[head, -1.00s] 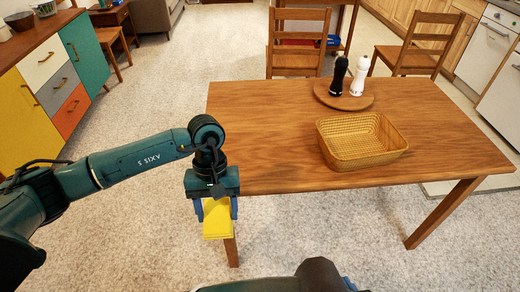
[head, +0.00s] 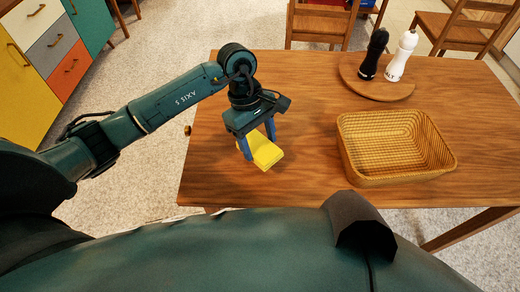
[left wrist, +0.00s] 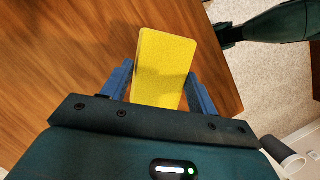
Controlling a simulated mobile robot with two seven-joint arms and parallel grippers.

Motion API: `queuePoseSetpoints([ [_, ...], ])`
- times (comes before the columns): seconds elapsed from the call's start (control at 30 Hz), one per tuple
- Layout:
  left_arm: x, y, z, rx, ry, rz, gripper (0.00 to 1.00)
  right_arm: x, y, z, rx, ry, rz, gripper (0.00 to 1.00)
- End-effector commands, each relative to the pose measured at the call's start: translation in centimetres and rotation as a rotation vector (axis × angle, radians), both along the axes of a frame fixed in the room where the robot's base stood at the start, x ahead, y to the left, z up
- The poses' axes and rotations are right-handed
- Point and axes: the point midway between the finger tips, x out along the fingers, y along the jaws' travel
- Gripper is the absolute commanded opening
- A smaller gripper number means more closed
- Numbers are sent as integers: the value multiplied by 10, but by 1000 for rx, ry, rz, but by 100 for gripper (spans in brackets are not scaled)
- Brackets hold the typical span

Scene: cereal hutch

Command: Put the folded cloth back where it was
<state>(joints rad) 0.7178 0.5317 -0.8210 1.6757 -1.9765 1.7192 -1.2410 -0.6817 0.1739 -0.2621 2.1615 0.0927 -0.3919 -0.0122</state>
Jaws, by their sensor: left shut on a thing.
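The folded cloth (head: 264,152) is a flat yellow block. My left gripper (head: 257,143) is shut on it and holds it over the left part of the wooden table (head: 300,185). In the left wrist view the cloth (left wrist: 164,62) sits between the two blue fingers, with the table top behind it. I cannot tell for sure whether the cloth touches the table. My right gripper is not in view; only dark parts of my own body show along the bottom of the head view.
A woven basket (head: 350,160) stands on the table to the right of the cloth. Behind it a round wooden board (head: 378,91) carries a black mill (head: 373,55) and a white mill (head: 402,57). The table top between cloth and basket is clear. Chairs stand behind the table.

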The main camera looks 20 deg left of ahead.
Motion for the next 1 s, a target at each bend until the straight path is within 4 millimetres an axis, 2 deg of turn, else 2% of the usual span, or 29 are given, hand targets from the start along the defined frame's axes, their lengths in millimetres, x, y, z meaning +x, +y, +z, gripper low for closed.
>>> queuePoseSetpoints([
  [0.17,0,-1,-14,-1,-1,-1,38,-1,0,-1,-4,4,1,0],
  [0.4,0,-1,-45,-1,2,-1,38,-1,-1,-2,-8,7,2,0],
  [0.77,0,0,-52,0,-2,-3,38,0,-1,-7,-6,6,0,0],
  [0.8,0,0,-52,0,-2,-3,60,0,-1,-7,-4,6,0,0],
  [1.0,0,0,-50,-1,-1,-2,76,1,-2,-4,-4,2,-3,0],
])
